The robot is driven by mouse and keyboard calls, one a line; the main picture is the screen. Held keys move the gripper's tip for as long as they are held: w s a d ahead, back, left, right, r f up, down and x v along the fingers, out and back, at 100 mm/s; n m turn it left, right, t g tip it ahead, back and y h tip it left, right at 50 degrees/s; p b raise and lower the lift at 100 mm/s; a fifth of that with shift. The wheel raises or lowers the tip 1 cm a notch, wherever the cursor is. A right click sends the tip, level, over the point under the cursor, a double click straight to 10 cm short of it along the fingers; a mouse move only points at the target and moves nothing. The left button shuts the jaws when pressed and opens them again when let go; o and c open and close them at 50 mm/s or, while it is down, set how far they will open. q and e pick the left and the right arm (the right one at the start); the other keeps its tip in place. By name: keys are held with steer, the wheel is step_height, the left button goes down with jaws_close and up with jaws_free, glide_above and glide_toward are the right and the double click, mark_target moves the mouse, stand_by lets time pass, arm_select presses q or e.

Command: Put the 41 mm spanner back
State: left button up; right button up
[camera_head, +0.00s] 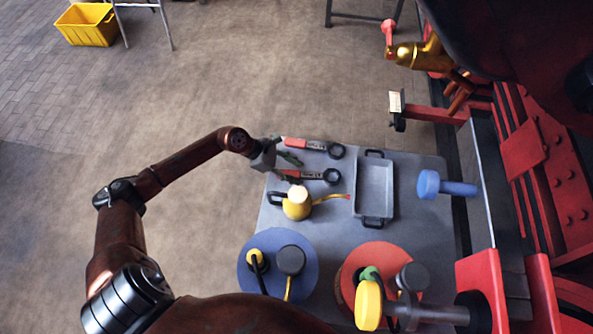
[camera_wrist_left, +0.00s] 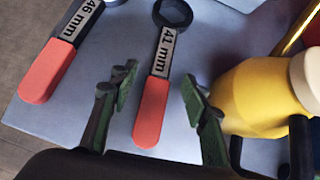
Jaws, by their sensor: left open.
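The 41 mm spanner (camera_head: 313,175) lies flat on the grey table, with a red grip and a dark ring end. In the left wrist view the spanner (camera_wrist_left: 165,50) shows its "41 mm" label. My left gripper (camera_head: 293,168) is open over its handle. In the left wrist view the green-padded fingers (camera_wrist_left: 160,86) stand on either side of the spanner, apart from it. The 46 mm spanner (camera_head: 312,144) lies parallel, farther back; it also shows at the left of the left wrist view (camera_wrist_left: 60,50). My right gripper is not in view.
A yellow oil can (camera_head: 297,204) stands close beside the 41 mm spanner. A grey tray (camera_head: 375,190) lies right of the spanners. A blue disc (camera_head: 250,280) and a red disc (camera_head: 350,265) carry parts nearer. Red machinery borders the table (camera_head: 330,228) on the right.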

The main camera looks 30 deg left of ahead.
arm_select(q)
steer(key=v, duration=1.1)
steer(key=shift+a+r, duration=0.2)
steer(key=shift+r, duration=0.05)
steer(key=shift+s, duration=0.15)
